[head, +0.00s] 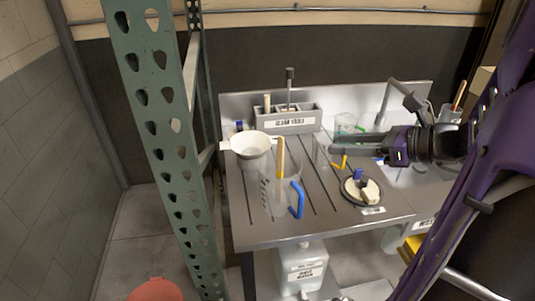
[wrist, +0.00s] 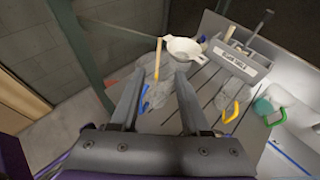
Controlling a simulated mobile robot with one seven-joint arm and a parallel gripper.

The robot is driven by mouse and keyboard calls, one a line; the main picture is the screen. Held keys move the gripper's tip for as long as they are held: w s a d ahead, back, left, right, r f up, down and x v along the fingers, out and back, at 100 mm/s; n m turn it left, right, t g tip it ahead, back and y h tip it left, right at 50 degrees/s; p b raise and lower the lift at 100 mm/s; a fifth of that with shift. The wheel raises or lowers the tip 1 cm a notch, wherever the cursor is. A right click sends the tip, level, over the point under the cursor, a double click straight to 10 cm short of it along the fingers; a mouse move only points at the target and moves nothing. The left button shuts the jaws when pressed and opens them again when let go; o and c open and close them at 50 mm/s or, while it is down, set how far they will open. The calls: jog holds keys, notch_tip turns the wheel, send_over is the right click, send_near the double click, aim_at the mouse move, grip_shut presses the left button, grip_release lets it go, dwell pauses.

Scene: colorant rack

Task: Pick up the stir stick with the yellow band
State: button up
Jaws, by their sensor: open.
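A wooden stir stick (head: 281,155) stands nearly upright in a clear pitcher with a blue handle (head: 298,200) at the left of the bench. In the wrist view the stick (wrist: 158,58) shows between and beyond my fingers. Another pale stick (head: 266,102) stands in the grey rack (head: 288,124). An orange-brown stick (head: 459,94) stands in a cup at the far right.
A white funnel bowl (head: 250,152) is behind the pitcher. A clear vessel with a yellow handle (head: 340,162) is near my gripper. A round dish (head: 361,191) with small blocks is at the front right. A green rack post (head: 165,130) rises left of the bench.

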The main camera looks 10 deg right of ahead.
jog(key=b, duration=0.4)
send_near(281, 146)
jog(key=w+d+x, duration=0.1)
jog(key=x, duration=0.4)
jog(key=b+x, duration=0.2)
jog(key=x, duration=0.1)
jog(key=b+x, duration=0.1)
jog(key=x, duration=0.1)
jog(key=shift+s+a+f, duration=0.25)
jog(key=shift+s+a, duration=0.05)
jog(key=shift+a, duration=0.1)
jog(key=shift+w+a, duration=0.1)
jog(key=shift+w, duration=0.05)
grip_shut()
dwell(0.4)
